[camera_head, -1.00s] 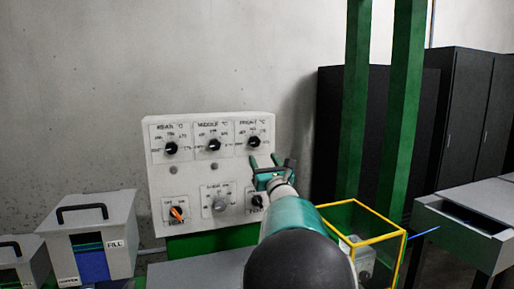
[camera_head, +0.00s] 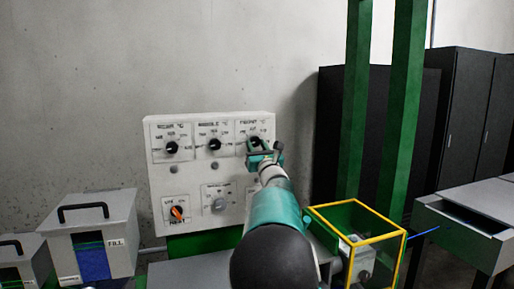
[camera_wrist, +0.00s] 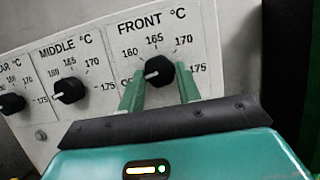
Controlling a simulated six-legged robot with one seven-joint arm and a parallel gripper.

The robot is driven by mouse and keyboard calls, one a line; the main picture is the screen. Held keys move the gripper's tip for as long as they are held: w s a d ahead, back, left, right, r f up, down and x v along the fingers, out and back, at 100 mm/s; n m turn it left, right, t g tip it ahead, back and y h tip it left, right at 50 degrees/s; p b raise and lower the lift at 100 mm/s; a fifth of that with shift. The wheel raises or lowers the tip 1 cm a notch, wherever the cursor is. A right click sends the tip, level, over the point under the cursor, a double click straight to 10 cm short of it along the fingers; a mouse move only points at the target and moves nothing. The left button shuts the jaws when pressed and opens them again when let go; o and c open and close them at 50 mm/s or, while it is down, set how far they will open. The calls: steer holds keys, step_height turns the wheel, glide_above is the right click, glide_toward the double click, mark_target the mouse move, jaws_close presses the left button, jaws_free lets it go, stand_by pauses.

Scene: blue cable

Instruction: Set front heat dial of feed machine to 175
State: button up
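The front heat dial (camera_wrist: 160,72) is a black round knob with a white pointer, under the label FRONT °C. Its pointer aims left and slightly down, toward a mark partly hidden by my left finger. The 175 mark (camera_wrist: 197,68) is on its right. My gripper (camera_wrist: 159,80) is open and empty, with one green finger on each side of the knob and gaps visible between them. I cannot tell how far the tips reach along the knob. In the head view my gripper (camera_head: 264,152) is at the panel's upper right, partly covering the front dial (camera_head: 255,141).
The middle dial (camera_wrist: 69,90) and rear dial (camera_wrist: 12,102) sit to the left on the same white panel (camera_head: 190,188). Below are an orange-marked switch (camera_head: 177,213) and a grey knob (camera_head: 219,204). A yellow-edged guard box (camera_head: 385,238) stands right of my arm.

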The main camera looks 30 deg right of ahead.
steer(key=shift+c, duration=0.8)
